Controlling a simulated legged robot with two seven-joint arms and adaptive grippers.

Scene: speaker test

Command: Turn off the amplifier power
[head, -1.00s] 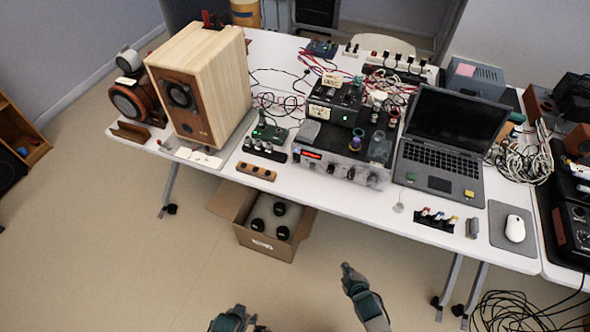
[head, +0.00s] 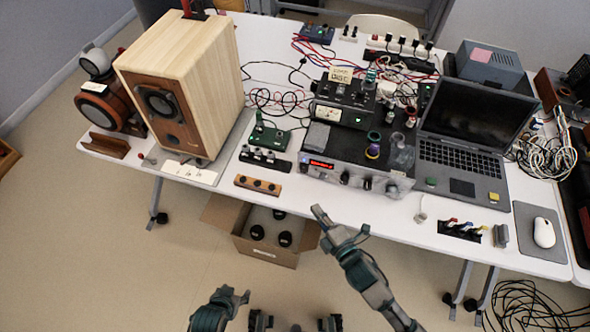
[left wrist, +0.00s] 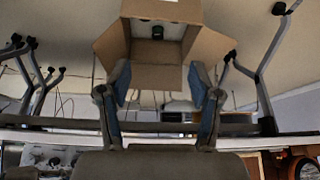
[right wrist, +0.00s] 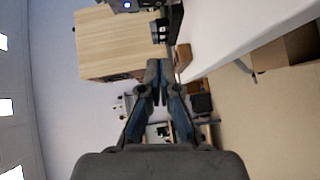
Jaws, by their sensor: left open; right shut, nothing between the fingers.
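The amplifier (head: 322,175) is the wide unit with a silver front panel, a lit red display and several knobs, near the front edge of the table. Small black devices with green lights sit on top of it. My right gripper (head: 319,212) is shut and empty, in front of and below the amplifier's panel in the head view, apart from it. In the right wrist view its fingertips (right wrist: 159,66) are together. My left gripper (head: 236,295) is low at the bottom of the head view; its fingers (left wrist: 160,80) are apart and empty in the left wrist view.
A wooden speaker (head: 205,75) stands left on the white table (head: 220,178). A laptop (head: 460,150) stands right of the amplifier. A wooden strip with knobs (head: 257,186) lies near the front edge. An open cardboard box (head: 225,215) sits on the floor below.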

